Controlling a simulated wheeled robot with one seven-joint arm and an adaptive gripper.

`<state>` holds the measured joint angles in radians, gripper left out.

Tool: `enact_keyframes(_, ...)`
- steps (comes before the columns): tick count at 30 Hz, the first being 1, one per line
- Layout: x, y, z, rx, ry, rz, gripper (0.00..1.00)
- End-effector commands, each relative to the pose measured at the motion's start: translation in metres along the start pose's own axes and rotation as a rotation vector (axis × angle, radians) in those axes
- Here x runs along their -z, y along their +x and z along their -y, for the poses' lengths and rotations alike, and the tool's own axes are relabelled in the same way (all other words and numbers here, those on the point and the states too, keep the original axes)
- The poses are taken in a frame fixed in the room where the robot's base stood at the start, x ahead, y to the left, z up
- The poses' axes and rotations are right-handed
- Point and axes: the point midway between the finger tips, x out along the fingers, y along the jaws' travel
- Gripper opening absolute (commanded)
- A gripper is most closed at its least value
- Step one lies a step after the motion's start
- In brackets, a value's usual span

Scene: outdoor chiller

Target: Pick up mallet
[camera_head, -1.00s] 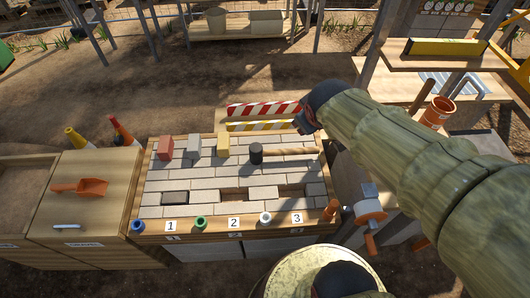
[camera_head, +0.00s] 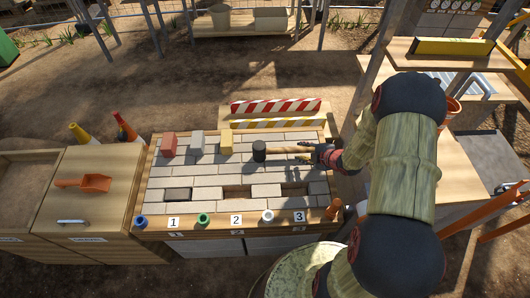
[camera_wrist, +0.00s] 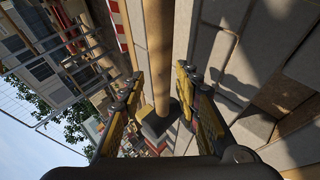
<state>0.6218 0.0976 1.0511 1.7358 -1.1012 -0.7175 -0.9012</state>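The mallet (camera_head: 288,151) lies on the paving-brick table, its black head to the left and its wooden handle pointing right. My gripper (camera_head: 313,153) is at the right end of the handle in the head view. In the wrist view, the mallet's wooden handle (camera_wrist: 158,50) runs between the two fingers of my gripper (camera_wrist: 160,76), and the dark head (camera_wrist: 158,122) is lower in the picture. The fingers stand apart with gaps beside the handle, so the gripper is open. Whether the handle is level with the fingertips is hard to tell.
Red (camera_head: 169,145), grey (camera_head: 197,143) and yellow (camera_head: 226,142) blocks stand at the table's back left. Striped barriers (camera_head: 275,106) line the back. Colored rings and numbered labels line the front edge. A shelf unit (camera_head: 440,62) stands at right.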

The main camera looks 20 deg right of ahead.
Motion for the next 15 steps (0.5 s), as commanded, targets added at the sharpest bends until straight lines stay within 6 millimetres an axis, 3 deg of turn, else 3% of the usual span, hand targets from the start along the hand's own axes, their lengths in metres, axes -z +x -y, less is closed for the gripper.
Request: enact_keyframes(15, 0.003, 0.055, 0.004, 0.0, 0.001, 0.002, 0.33)
